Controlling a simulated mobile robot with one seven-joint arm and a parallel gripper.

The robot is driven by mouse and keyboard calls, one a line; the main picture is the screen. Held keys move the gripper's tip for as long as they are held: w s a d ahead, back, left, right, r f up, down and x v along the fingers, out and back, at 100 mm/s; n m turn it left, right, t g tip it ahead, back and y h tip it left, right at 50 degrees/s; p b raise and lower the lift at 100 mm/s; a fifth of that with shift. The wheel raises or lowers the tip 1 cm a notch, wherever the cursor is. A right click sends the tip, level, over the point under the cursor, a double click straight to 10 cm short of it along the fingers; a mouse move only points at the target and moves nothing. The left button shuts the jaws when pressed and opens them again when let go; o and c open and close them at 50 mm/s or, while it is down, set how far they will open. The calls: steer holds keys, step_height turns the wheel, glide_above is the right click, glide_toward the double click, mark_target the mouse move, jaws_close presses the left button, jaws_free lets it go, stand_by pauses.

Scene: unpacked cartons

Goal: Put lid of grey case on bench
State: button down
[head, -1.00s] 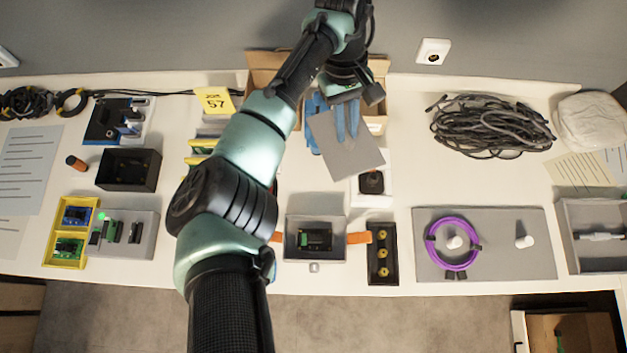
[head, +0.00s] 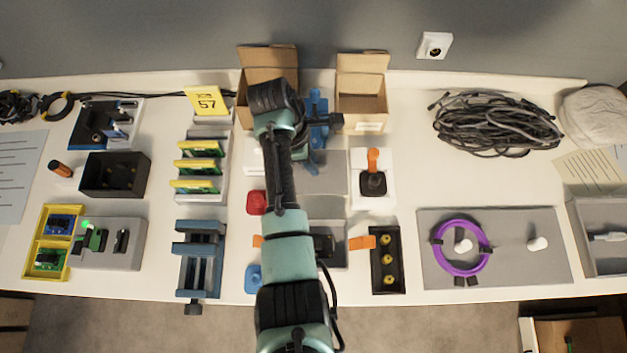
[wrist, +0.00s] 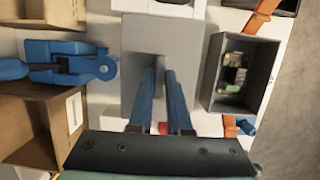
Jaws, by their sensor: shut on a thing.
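The lid is a flat grey plate with a thin upright grip; it fills the middle of the wrist view (wrist: 186,48). My gripper (wrist: 160,76), with blue fingers, is shut on that grip. In the head view the lid (head: 325,172) lies level over the white bench (head: 400,190), behind the grey case and left of the joystick. Whether its underside touches the bench I cannot tell. The open grey case (head: 333,258) holds a dark board and is partly behind my arm; it also shows in the wrist view (wrist: 213,98).
A blue clamp-like tool (head: 318,112) and an open carton (head: 360,105) stand behind the lid. A joystick (head: 373,182) is close on its right, a red object (head: 256,202) at its left. Bare bench lies right of the joystick.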

mark_target(313, 178)
step_height(313, 178, down, 8)
steer(key=shift+b, duration=0.6)
steer(key=shift+f, duration=0.2)
steer(key=c, duration=0.9)
jaws_free()
steer(key=shift+o, duration=0.2)
